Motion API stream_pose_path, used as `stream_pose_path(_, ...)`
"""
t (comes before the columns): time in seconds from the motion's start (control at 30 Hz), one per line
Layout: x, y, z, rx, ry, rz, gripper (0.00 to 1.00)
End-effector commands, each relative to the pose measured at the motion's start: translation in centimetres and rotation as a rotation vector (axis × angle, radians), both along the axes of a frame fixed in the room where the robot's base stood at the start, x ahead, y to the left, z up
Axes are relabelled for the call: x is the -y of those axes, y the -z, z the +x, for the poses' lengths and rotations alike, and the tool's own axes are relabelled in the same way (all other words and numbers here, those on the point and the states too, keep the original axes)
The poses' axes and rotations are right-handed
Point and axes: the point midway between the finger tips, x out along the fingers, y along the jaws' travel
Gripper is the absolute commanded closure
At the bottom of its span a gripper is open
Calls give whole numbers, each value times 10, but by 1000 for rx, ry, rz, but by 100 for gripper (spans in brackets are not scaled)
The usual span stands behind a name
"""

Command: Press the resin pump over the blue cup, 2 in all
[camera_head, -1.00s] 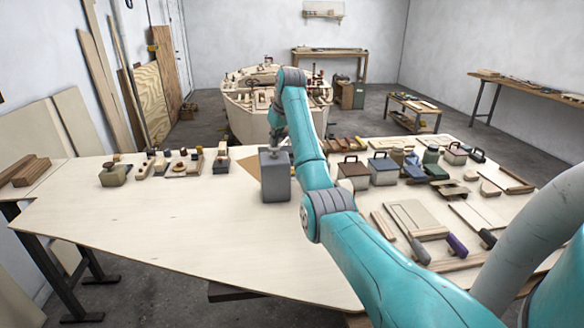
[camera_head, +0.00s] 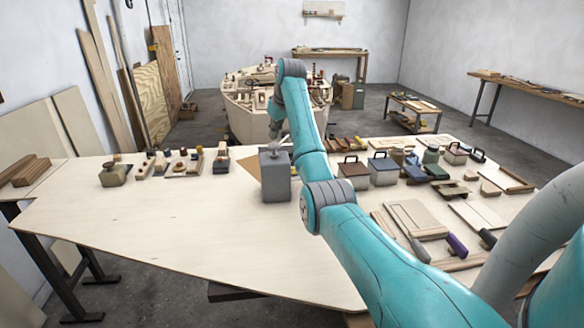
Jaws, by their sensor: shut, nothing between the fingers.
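The resin pump appears to be the grey block-like container (camera_head: 275,180) standing upright on the plywood table, with a small fitting on its top. My gripper (camera_head: 274,131) is small in the picture, at the end of the teal arm, just above and behind the container's top. It is shut and empty, and a small gap seems to show between it and the top fitting. I cannot make out a blue cup; the area behind the container is partly hidden by the container and my arm.
Toolboxes with handles (camera_head: 383,170), jars and hand tools crowd the table's right side. The table's front left (camera_head: 150,235) is clear. A wooden boat hull (camera_head: 245,110) stands behind.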

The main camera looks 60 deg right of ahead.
Motion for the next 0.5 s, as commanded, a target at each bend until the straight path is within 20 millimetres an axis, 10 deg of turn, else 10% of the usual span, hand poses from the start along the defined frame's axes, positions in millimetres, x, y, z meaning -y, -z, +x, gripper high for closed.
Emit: stream_pose_path(0.5, 0, 9, 0, -1, 0, 0, 100)
